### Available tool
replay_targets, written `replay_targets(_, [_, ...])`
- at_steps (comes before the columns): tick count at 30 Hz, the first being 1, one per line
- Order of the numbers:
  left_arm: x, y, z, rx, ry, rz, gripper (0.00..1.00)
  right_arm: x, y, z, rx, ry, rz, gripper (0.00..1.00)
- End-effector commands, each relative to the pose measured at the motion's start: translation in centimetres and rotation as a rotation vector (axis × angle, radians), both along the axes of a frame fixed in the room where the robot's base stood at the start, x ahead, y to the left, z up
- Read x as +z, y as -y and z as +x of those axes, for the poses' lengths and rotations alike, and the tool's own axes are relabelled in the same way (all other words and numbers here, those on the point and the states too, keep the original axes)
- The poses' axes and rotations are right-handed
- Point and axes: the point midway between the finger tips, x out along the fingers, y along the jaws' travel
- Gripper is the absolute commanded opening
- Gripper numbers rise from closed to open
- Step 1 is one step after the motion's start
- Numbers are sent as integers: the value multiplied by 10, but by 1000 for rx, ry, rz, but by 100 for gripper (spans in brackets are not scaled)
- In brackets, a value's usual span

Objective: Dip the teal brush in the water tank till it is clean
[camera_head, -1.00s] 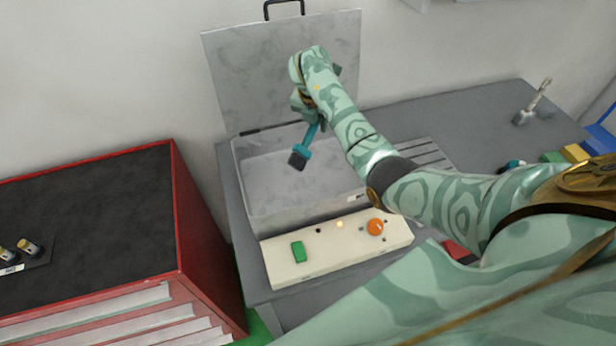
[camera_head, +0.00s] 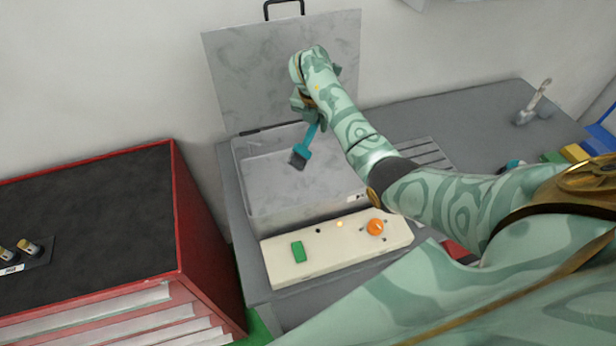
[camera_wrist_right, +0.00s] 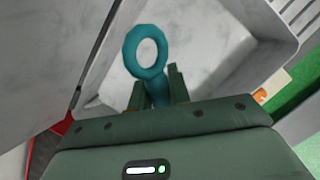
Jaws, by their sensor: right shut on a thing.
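The teal brush (camera_head: 305,147) is held by my right gripper (camera_head: 309,113), bristles down, over the open grey water tank (camera_head: 244,187). Its bristle end (camera_head: 298,160) is dark. In the right wrist view the brush's ring-shaped handle end (camera_wrist_right: 146,52) stands up between the two shut fingers (camera_wrist_right: 157,90), with the pale tank interior (camera_wrist_right: 205,60) beyond. I cannot tell whether the bristles touch any water. My left gripper is out of view.
The tank's lid (camera_head: 240,75) stands open behind it. A cream control panel (camera_head: 325,255) with a green switch (camera_head: 299,251) and an orange knob (camera_head: 375,227) is at the tank's front. A red cabinet (camera_head: 190,230) stands left. Grey worktop (camera_head: 470,130) lies to the right.

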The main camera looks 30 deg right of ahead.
Motion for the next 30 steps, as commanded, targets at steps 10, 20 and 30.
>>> replay_targets(10, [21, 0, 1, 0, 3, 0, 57, 23, -1, 0, 0, 2, 1, 0])
replay_targets(20, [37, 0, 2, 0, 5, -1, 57, 41, 0, 0, 1, 0, 0, 0])
replay_targets(30, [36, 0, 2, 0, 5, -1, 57, 40, 0, 0, 0, 0, 0, 0])
